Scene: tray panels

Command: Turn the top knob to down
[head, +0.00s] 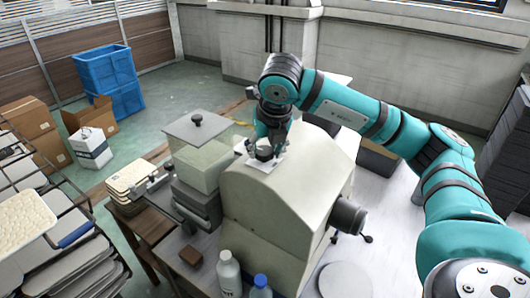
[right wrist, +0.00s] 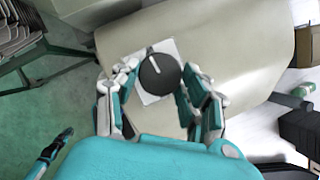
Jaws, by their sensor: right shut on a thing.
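The top knob (right wrist: 159,76) is a round black dial with a white pointer line, set on a square white plate (right wrist: 150,98) on top of a beige machine. In the right wrist view its pointer points up and slightly left. My right gripper (right wrist: 160,80) has its fingers on both sides of the knob and is shut on it. In the head view my right gripper (head: 267,140) comes down on the machine (head: 290,200) from above and partly hides the knob (head: 264,153). My left gripper does not show.
A clear-sided box (head: 200,145) with a lid knob stands left of the machine. A black side knob (head: 348,215) sticks out at its right. Bottles (head: 229,272) stand in front. Blue crates (head: 108,80) and cardboard boxes (head: 30,128) are on the floor at left.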

